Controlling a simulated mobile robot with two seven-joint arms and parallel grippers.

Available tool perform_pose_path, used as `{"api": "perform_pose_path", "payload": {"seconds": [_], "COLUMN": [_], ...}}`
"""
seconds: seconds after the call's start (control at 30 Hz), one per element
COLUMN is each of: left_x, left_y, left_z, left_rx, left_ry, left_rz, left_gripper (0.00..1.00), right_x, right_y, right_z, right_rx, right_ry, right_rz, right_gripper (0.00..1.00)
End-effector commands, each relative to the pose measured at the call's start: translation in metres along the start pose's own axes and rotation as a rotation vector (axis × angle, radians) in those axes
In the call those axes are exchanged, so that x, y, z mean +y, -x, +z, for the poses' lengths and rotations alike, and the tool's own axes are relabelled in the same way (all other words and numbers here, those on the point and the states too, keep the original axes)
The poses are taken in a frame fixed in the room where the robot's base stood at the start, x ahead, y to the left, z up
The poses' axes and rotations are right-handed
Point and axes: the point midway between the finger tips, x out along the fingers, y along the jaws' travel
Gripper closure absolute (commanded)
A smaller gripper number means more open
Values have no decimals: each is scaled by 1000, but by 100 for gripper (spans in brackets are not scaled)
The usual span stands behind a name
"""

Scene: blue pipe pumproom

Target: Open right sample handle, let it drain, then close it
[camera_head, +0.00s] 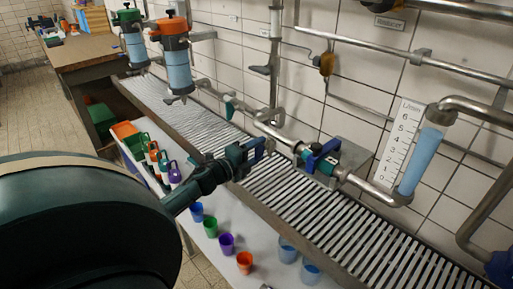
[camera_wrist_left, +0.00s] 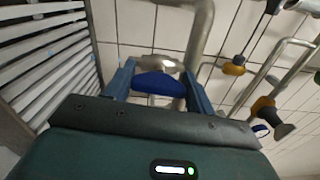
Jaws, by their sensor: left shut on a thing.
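My left gripper (camera_head: 262,147) reaches in over the slatted channel beside the pipework. In the left wrist view its two blue fingers (camera_wrist_left: 158,82) stand on either side of a blue handle (camera_wrist_left: 158,85), and it is shut on that handle. In the head view a blue valve handle (camera_head: 323,150) sits on the metal pipe just right of the fingertips; I cannot tell from this view whether the fingers touch it. The pipe leads right to a sight glass (camera_head: 419,160) of light blue liquid beside a white liters scale (camera_head: 399,140). My right gripper is not in view.
A slatted grating (camera_head: 345,222) runs under the pipes. Several coloured cups (camera_head: 226,243) stand on the white shelf (camera_head: 213,255) below it. Two tall blue vessels, one with an orange top (camera_head: 177,55) and one with a green top (camera_head: 133,35), stand at the back left. Pipes line the tiled wall.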

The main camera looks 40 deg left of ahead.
Motion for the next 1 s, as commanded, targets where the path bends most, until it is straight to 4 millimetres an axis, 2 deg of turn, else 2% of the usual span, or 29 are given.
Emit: {"api": "perform_pose_path", "payload": {"seconds": [0.33,0.83,0.87,1.0], "left_x": [0,0,0,0], "left_y": [0,0,0,0], "left_z": [0,0,0,0], "left_rx": [1,0,0,0], "left_ry": [119,139,139,137], "left_rz": [-1,-1,-1,-1], "left_gripper": [68,68,43,31], "right_x": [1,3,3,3], "right_y": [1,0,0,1], "right_z": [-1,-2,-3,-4], "right_rx": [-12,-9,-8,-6], "right_ry": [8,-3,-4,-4], "right_rz": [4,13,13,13], "right_gripper": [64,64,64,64]}}
